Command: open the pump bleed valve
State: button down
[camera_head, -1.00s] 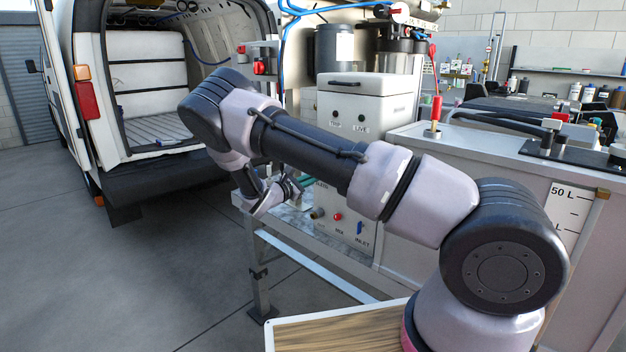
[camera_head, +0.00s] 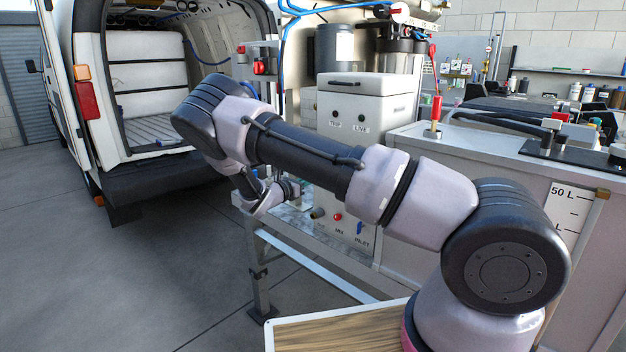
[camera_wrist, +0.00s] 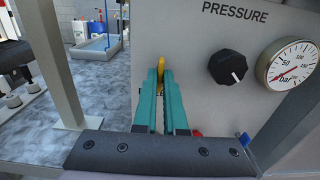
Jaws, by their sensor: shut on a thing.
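In the wrist view a yellow handle (camera_wrist: 161,64) stands out from the grey panel, and I take it to be the bleed valve's. The teal fingers of my gripper (camera_wrist: 160,78) are shut on it and hide most of it. No label for it is readable, and I cannot tell how far it is turned. In the head view my gripper (camera_head: 291,190) is low beside the panel, partly hidden by my arm, and the yellow handle is not visible there.
Right of the handle are a black knob (camera_wrist: 232,67) under the word PRESSURE and a round gauge (camera_wrist: 291,66). A metal post (camera_wrist: 55,60) stands close on the left. The head view shows a blue inlet lever (camera_head: 360,228) and a white box (camera_head: 362,105).

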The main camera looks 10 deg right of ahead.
dwell(0.3)
jog(key=c, duration=1)
grip_release()
jog(key=v, duration=1.1)
jog(key=shift+d, duration=0.1)
